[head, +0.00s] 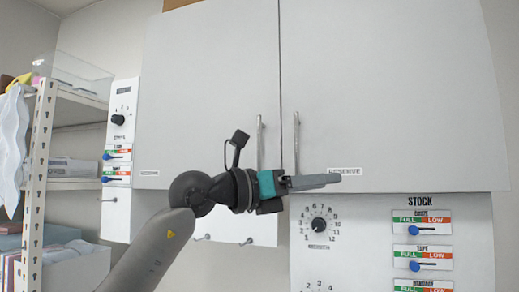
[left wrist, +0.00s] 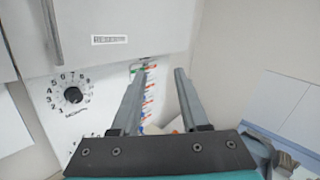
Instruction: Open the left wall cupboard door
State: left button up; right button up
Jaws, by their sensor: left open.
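The wall cupboard's left door (head: 205,90) is shut, flush with the right door (head: 390,90). The left door's upright bar handle (head: 261,140) is near the middle seam. The right door's handle (head: 296,140) stands beside it and also shows in the left wrist view (left wrist: 53,32). My left gripper (head: 338,180) is open and empty. It points right across the lower edge of the right door, with its fingertips right of and below both handles. In the left wrist view, nothing lies between the fingers (left wrist: 165,70). My right gripper is not in view.
A stock panel with a dial (head: 319,224) and blue sliders (head: 414,231) is below the right door. Another panel (head: 121,120) is left of the cupboard. A shelf rack (head: 42,150) with boxes stands at the left. The space before the doors' upper part is clear.

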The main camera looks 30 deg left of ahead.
pick_arm(q)
jog(key=s+a+r+n+t+y, duration=0.2)
jog(key=a+r+y, duration=0.35)
jog(key=a, duration=0.35)
jog(key=n+y, duration=0.3)
jog(key=y, duration=0.3)
send_near(258, 145)
jog(key=shift+t, duration=0.3)
jog(key=w+p, duration=0.2)
jog(key=w, duration=0.2)
jog(key=w+p, duration=0.3)
jog(key=w, duration=0.2)
jog(key=shift+f, duration=0.2)
jog(key=shift+w+f, duration=0.15)
jog(key=shift+w, duration=0.65)
jog(key=shift+c, duration=0.4)
jog(key=shift+a, duration=0.1)
grip_shut()
